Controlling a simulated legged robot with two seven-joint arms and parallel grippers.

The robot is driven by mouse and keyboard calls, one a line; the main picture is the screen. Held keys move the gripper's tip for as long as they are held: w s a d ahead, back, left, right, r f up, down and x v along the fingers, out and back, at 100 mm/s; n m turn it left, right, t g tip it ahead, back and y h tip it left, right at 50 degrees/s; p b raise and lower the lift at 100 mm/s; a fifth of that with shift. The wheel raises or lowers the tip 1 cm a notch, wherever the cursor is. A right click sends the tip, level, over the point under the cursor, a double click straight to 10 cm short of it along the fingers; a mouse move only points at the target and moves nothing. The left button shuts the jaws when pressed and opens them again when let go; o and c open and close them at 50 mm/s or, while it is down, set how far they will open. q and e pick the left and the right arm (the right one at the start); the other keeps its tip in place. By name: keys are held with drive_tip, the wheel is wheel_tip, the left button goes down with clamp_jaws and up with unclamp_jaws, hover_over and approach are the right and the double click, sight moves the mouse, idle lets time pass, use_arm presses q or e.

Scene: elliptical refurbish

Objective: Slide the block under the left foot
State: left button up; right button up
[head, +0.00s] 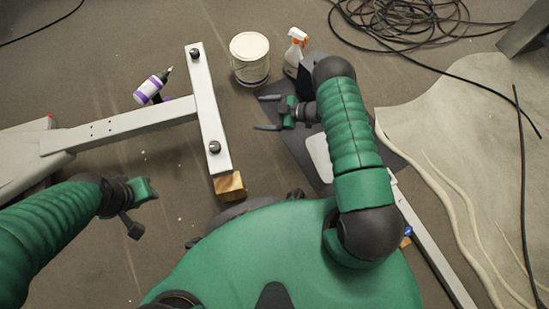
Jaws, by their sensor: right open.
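A small wooden block (229,187) lies on the floor at the near end of the white crossbar (207,108) of the elliptical frame. The bar's near end covers part of the block, and I cannot tell whether they touch. Dark round knobs sit near both ends of the bar. My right gripper (268,112) is open and empty, right of the bar and beyond the block, with its fingers pointing left. My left gripper (134,208) is left of the block and apart from it. Its fingers show poorly, so its opening is unclear.
A white bucket (250,58) and a spray bottle (295,52) stand beyond my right gripper. A black cable (400,28) coils at the top right, above a pale sheet (455,135). Floor left of the block is clear.

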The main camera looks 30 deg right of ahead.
drive_tip(key=s+a+f+n+g+y+b, duration=0.1)
drive_tip(key=s+f+y, duration=0.3)
drive_tip(key=s, duration=0.5)
drive_tip(key=s+a+f+n+g+y+b, duration=0.1)
drive_tip(key=s+a+f+n+g+y, duration=0.1)
drive_tip(key=s, duration=0.8)
wheel_tip(320, 180, down, 3)
drive_tip(key=a+g+y, duration=0.1)
drive_tip(key=a, duration=0.1)
drive_tip(key=shift+s+a+r+g+y+b, duration=0.2)
drive_tip(key=shift+a+g+y+b, duration=0.1)
drive_tip(key=shift+g+y+b, duration=0.1)
drive_tip(key=b+x, duration=0.5)
drive_tip(key=x, duration=1.2)
drive_tip(key=shift+b, duration=0.35)
